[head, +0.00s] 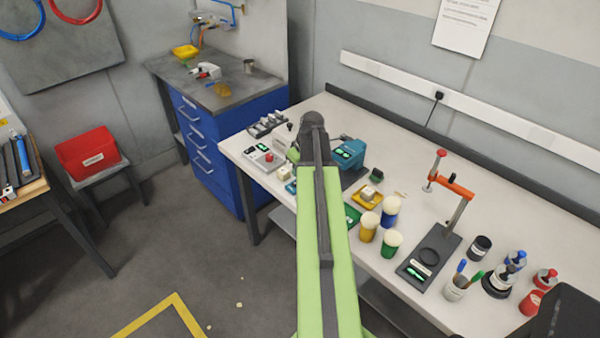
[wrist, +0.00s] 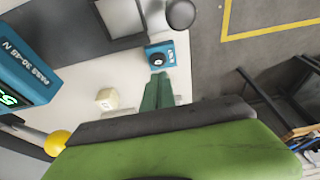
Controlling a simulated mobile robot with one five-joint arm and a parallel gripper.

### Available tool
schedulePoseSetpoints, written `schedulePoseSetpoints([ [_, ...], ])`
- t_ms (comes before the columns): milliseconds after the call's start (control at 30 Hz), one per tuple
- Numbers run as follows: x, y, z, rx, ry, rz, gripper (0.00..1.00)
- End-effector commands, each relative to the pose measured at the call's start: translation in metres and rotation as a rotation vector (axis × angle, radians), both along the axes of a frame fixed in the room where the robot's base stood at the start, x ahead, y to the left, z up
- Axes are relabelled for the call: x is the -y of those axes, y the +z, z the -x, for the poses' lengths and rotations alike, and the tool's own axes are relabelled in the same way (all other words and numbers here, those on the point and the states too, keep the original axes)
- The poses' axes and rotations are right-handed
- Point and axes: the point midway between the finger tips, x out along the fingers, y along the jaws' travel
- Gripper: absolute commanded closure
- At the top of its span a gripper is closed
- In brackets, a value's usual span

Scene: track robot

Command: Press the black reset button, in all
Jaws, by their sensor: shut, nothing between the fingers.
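A small teal box (wrist: 171,47) with a round black button (wrist: 160,57) on its pale-marked face is on the white bench in the wrist view. In the head view a teal box (head: 291,187) shows in part at the bench's front edge, beside my arm. My gripper (wrist: 158,78) has its green fingers shut and empty, with the tips close to the button side of the box. I cannot tell whether they touch it. In the head view my arm hides the gripper.
A larger teal device (head: 347,153) with a green display stands right of my arm; it also shows at the left of the wrist view (wrist: 22,80). A pale cube (wrist: 107,98) lies near my fingers. A control box with a red button (head: 264,157) stands left. Cups (head: 369,228) stand right.

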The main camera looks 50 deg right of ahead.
Motion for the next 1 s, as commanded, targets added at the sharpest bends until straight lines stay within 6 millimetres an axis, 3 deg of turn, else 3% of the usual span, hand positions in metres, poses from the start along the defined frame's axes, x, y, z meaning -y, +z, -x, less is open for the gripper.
schedulePoseSetpoints([
  [33, 0.000, -0.021, -0.001, 0.000, 0.000, 0.000, 1.00],
  [200, 0.000, -0.042, -0.001, 0.001, 0.000, -0.001, 1.00],
  [567, 0.000, -0.041, 0.000, 0.001, 0.000, -0.001, 1.00],
  [800, 0.000, -0.062, 0.000, -0.001, 0.000, 0.000, 1.00],
  [1000, -0.001, -0.060, 0.000, -0.003, 0.001, -0.001, 1.00],
])
